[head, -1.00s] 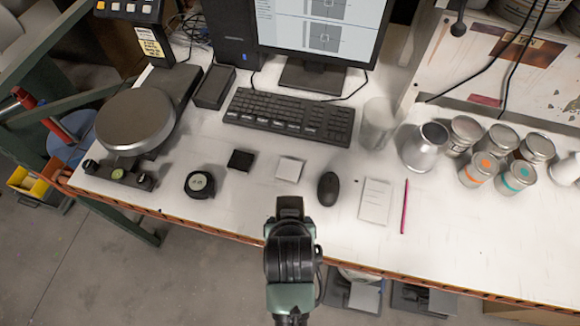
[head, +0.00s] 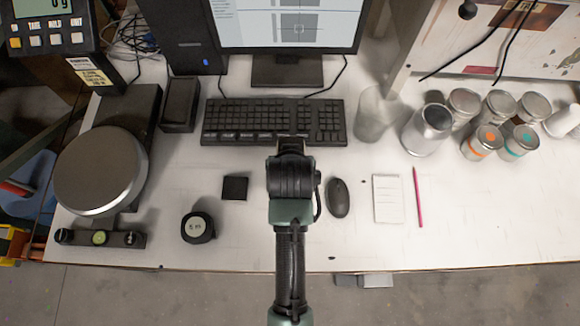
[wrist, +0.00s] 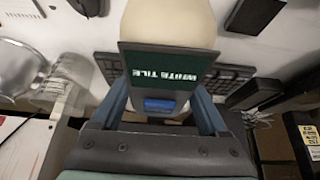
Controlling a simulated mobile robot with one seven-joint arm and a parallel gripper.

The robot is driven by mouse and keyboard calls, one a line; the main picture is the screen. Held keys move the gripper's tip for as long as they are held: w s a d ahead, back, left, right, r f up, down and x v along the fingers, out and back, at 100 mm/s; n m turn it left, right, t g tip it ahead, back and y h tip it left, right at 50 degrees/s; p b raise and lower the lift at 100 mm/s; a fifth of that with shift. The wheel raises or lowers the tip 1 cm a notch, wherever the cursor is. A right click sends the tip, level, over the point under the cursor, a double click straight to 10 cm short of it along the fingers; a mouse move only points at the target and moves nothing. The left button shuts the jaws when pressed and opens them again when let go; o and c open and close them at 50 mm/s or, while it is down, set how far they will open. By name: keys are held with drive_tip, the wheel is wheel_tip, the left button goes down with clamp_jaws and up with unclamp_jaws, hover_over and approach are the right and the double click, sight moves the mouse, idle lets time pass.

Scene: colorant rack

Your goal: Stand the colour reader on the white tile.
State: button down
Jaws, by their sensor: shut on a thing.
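The colour reader (wrist: 168,66) fills the middle of the wrist view. It has a pale rounded body, a dark screen reading "WHITE TILE" in mirrored, upside-down letters, and a blue button. My gripper (wrist: 160,108) is shut on it, one finger on each side. In the head view my gripper (head: 291,152) is over the front edge of the keyboard, and the reader is hidden under my wrist. I cannot tell the reader's height above the table.
The keyboard (head: 240,120) and monitor stand lie behind. A mouse (head: 338,198), notepad (head: 387,198) and pink pencil (head: 418,195) are to the right. A clear cup (head: 372,115) and several cans stand back right.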

drive_tip(key=shift+d+f, duration=0.1)
drive_tip(key=shift+f, duration=0.6)
drive_tip(key=shift+f+p, duration=0.35)
drive_tip(key=shift+f, duration=1.75)
drive_tip(key=shift+f, duration=0.15)
unclamp_jaws()
